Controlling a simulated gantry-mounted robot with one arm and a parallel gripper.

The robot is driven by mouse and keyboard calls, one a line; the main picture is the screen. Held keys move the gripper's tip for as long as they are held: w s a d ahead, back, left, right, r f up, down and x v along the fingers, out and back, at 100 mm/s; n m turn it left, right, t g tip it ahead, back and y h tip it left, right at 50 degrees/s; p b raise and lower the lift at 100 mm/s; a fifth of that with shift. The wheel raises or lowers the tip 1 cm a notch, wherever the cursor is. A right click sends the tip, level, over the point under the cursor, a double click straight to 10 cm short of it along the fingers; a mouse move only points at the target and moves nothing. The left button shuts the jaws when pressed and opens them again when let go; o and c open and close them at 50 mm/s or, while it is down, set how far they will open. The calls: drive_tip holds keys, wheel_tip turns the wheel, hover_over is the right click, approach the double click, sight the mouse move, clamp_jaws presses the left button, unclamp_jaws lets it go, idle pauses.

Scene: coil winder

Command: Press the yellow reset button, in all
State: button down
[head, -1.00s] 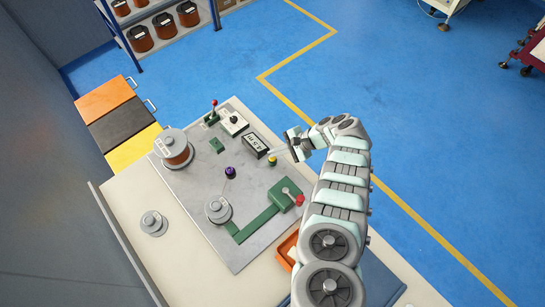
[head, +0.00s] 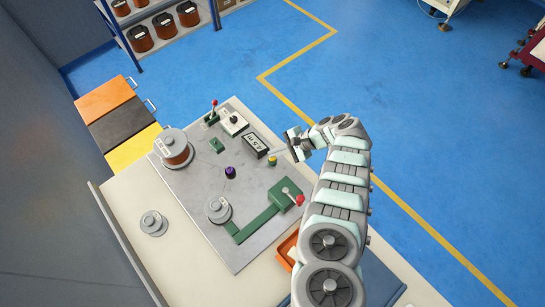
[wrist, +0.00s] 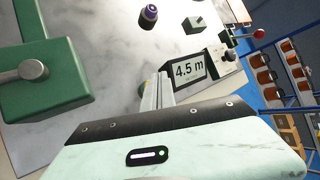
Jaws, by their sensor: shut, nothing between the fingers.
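The yellow button (head: 272,160) stands on the grey metal plate of the winder, just in front of the display in the head view. My gripper (head: 279,152) is shut and empty, with its fingertips close above and beside the button. The head view does not clearly show whether they touch it. In the wrist view the shut fingers (wrist: 158,82) point down at the plate, and the button is mostly hidden at them. The display (wrist: 188,70) beside them reads 4.5 m.
A purple knob (head: 230,172), a green box with a red-knobbed lever (head: 300,201), and a red-topped lever (head: 214,104) stand around. A copper wire spool (head: 174,149) is at the left of the plate. An orange tray (head: 288,250) lies partly behind my arm.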

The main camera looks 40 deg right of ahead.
sight(275, 158)
drive_tip(key=shift+f+b, duration=0.35)
drive_tip(key=shift+f, duration=0.05)
drive_tip(key=shift+f+b, duration=0.55)
idle(0.6)
drive_tip(key=shift+r, duration=0.1)
drive_tip(key=shift+r+p, duration=0.85)
drive_tip(key=shift+p, duration=0.05)
drive_tip(key=shift+r, duration=0.1)
wheel_tip(275, 158, up, 5)
drive_tip(key=p, duration=0.4)
drive_tip(key=shift+p, duration=0.35)
idle(0.4)
